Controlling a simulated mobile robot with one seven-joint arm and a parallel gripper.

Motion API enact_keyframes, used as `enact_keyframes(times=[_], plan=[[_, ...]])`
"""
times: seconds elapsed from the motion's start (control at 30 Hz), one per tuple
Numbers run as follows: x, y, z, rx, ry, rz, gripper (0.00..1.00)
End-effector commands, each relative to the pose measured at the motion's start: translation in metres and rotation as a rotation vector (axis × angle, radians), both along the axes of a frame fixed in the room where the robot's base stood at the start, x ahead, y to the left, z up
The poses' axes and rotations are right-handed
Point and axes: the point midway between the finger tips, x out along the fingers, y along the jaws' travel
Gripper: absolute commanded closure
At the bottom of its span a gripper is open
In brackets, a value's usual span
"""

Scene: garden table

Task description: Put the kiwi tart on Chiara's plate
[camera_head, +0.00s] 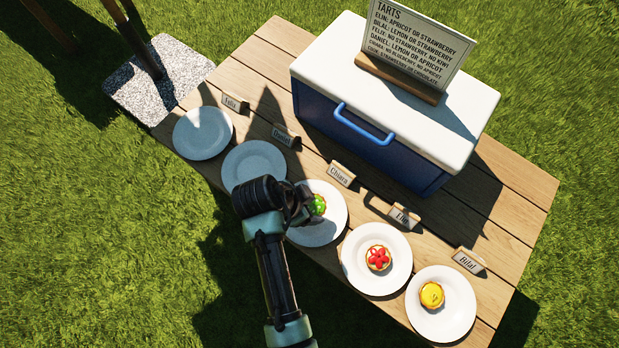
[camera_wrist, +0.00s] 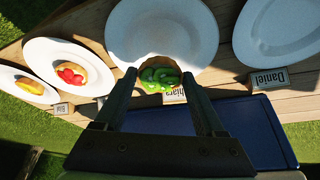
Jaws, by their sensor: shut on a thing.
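The kiwi tart (camera_head: 319,205), round with green fruit on top, is at Chiara's plate (camera_head: 333,228), the white plate in front of the card reading Chiara (camera_head: 341,174). My gripper (camera_head: 306,208) is over that plate and shut on the tart. In the wrist view the tart (camera_wrist: 160,77) sits between the two fingertips, in front of the plate (camera_wrist: 165,30). My gripper hides part of the tart and plate in the head view. I cannot tell whether the tart touches the plate.
A strawberry tart (camera_head: 378,258) is on Elin's plate (camera_head: 357,277) and a yellow tart (camera_head: 432,295) on Bilal's plate (camera_head: 440,330). Daniel's plate (camera_head: 252,160) and Felix's plate (camera_head: 201,133) look empty. A blue cooler (camera_head: 355,140) with a tart sign (camera_head: 417,40) stands behind the name cards.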

Motion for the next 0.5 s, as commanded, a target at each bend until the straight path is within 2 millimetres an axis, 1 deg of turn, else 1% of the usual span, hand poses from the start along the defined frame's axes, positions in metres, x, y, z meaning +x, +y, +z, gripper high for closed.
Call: enact_keyframes(times=[0.03, 0.17, 0.37, 0.5], plan=[[0.0, 0.0, -0.006, 0.0, 0.0, 0.0, 0.84], [0.0, 0.0, -0.015, 0.0, -0.001, 0.0, 0.84], [0.0, 0.0, -0.043, -0.001, 0.001, 0.001, 0.84], [0.001, 0.0, -0.045, 0.001, -0.002, 0.001, 0.84]])
